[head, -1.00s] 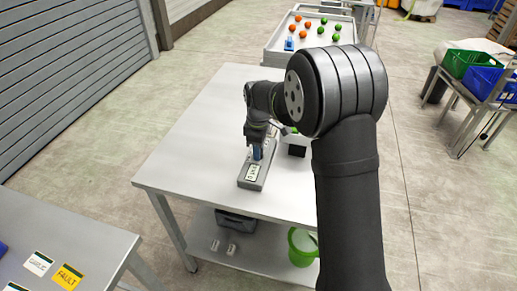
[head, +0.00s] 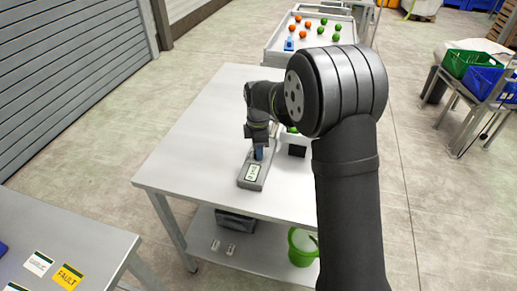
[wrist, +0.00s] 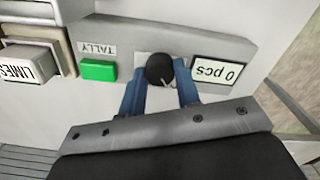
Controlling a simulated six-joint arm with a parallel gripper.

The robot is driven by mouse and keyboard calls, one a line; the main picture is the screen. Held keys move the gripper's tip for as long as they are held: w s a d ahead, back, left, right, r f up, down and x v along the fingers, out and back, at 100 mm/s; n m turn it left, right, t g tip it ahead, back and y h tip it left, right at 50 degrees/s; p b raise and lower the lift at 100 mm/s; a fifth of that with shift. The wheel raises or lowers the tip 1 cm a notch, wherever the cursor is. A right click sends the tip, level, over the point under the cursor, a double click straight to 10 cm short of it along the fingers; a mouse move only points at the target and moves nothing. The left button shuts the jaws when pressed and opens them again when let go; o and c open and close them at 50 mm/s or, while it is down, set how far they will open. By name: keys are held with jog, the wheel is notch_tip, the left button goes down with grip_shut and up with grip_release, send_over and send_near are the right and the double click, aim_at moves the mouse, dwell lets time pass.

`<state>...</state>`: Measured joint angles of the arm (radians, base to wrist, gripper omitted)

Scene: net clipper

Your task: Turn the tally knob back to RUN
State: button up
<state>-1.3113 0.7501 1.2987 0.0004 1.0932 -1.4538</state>
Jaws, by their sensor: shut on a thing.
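The grey tally box (head: 246,183) lies on the white table, below my gripper (head: 258,153). In the wrist view its black round knob (wrist: 159,70) has a white pointer line slanting down and slightly right. My gripper (wrist: 160,75) has one blue finger on each side of the knob and is shut on it. The display (wrist: 217,72) reads "0 pcs", upside down in this view. A green button (wrist: 98,70) and the TALLY label (wrist: 97,48) are to the left. No RUN mark is readable; the fingers cover part of the plate around the knob.
A LIMES sign (wrist: 28,66) stands left of the box in the wrist view. A tray (head: 271,49) with orange and green balls is at the back. FAULT cards (head: 67,277) lie on the front left table. The table's left side is clear.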

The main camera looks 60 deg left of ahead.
jog(key=o, duration=1)
jog(key=shift+c, duration=0.2)
notch_tip(320, 180, up, 18)
jog(key=shift+f, duration=0.25)
jog(key=shift+f, duration=0.15)
notch_tip(320, 180, down, 17)
jog(key=shift+f, duration=0.1)
dwell(0.5)
